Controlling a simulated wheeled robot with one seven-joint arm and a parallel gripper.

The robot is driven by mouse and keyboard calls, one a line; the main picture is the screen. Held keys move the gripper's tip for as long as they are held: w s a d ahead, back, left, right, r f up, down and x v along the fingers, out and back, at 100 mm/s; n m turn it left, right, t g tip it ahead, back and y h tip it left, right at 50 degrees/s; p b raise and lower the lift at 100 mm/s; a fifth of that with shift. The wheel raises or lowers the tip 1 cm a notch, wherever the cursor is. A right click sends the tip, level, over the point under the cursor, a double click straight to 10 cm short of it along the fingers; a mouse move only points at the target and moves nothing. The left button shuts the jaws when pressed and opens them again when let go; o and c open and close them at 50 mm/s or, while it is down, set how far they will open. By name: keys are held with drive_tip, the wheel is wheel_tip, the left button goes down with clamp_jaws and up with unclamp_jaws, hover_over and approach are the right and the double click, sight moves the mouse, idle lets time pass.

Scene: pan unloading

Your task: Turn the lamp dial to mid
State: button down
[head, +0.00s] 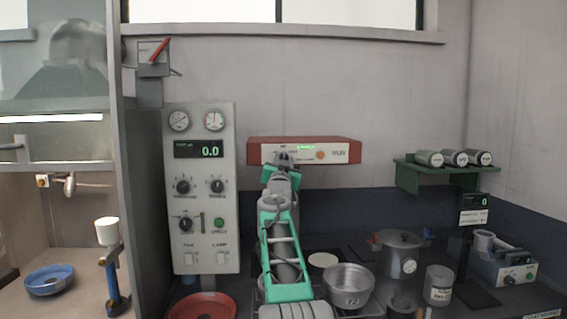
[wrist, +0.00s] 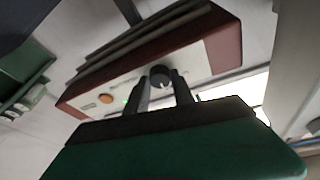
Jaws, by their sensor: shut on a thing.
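A dark round dial (wrist: 160,76) sits on the white front panel of a red wall box (wrist: 222,42). In the wrist view my gripper (wrist: 161,85) has one finger on each side of the dial and is shut on it. The dial's mark is too small to read. In the head view the red box (head: 255,151) hangs on the back wall, and my gripper (head: 282,160) is at the left part of its panel, hiding the dial. An orange button (head: 320,155), a small green display and the word RUN show on the panel.
A grey control panel (head: 202,250) with gauges, knobs and a switch labelled LAMP stands left of my arm. Below are a metal pot (head: 349,285), a lidded pot (head: 398,262) and a red pan (head: 205,306). A green shelf (head: 425,178) holds several canisters at right.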

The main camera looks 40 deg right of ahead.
drive_tip(key=shift+r, duration=0.15)
drive_tip(key=c, duration=1.1)
unclamp_jaws()
drive_tip(key=b+v, duration=0.3)
drive_tip(key=v, duration=0.5)
drive_tip(key=shift+d+b, duration=0.15)
drive_tip(key=shift+b, duration=0.2)
